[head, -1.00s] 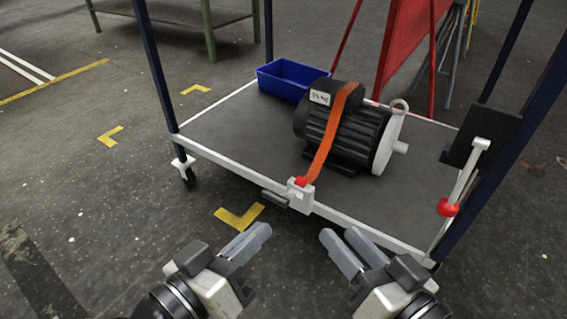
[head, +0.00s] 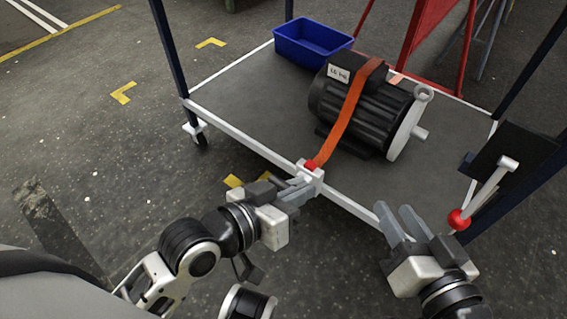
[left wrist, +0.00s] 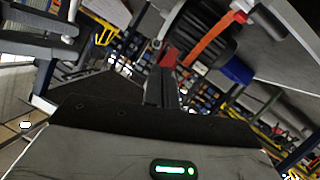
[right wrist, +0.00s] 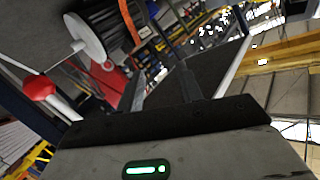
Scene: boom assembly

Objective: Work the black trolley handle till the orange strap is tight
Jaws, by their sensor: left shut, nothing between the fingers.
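The orange strap (head: 346,108) runs over the dark motor (head: 365,115) down to a white ratchet block (head: 312,178) with a red top on the trolley's front rail. The strap also shows in the left wrist view (left wrist: 208,38). The black handle (left wrist: 268,22) sticks out beside the ratchet's red part in the left wrist view; in the head view my left gripper mostly hides it. My left gripper (head: 303,187) is shut and empty, its fingertips close by the block; contact cannot be told. My right gripper (head: 396,212) is open and empty by the front rail, right of the block.
The trolley deck (head: 240,110) has dark blue corner posts. A blue bin (head: 312,42) stands at its back. A lever with a red ball (head: 458,220) and a dark plate (head: 506,150) are at the right post, near my right gripper.

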